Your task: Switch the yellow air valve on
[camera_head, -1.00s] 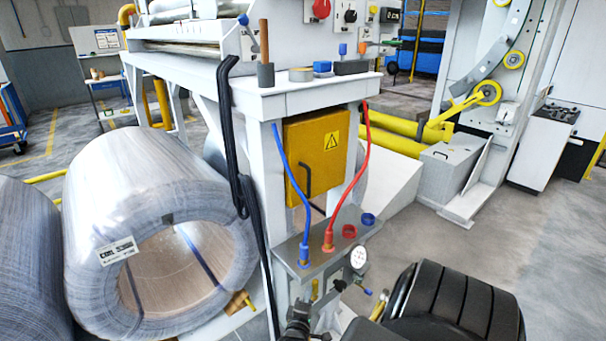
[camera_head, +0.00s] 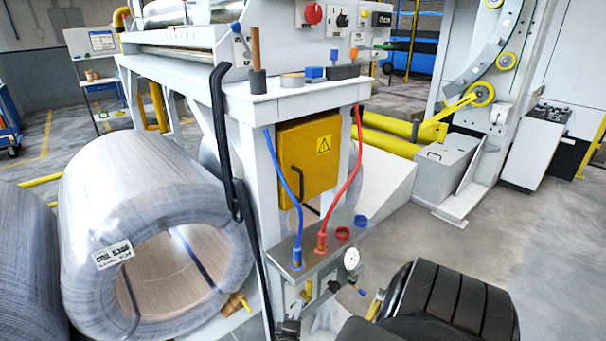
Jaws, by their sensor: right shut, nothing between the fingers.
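A small yellow valve lever (camera_head: 306,292) shows below the grey air manifold (camera_head: 312,251) on the white machine post, and it looks roughly upright. Its lower part is partly hidden. A blue hose (camera_head: 286,178) and a red hose (camera_head: 350,175) run down to the manifold, and a round white gauge (camera_head: 351,258) sits at its right. My right gripper (camera_head: 288,329) is at the bottom edge, below the lever and apart from it in the picture. It is shut and empty, and partly cut off by the frame. My left gripper is not in view.
A yellow box (camera_head: 310,157) with a warning sign hangs above the manifold. A large wrapped coil (camera_head: 135,190) stands close at the left. A black cable (camera_head: 222,130) hangs down the post. The floor (camera_head: 550,260) at the right is clear.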

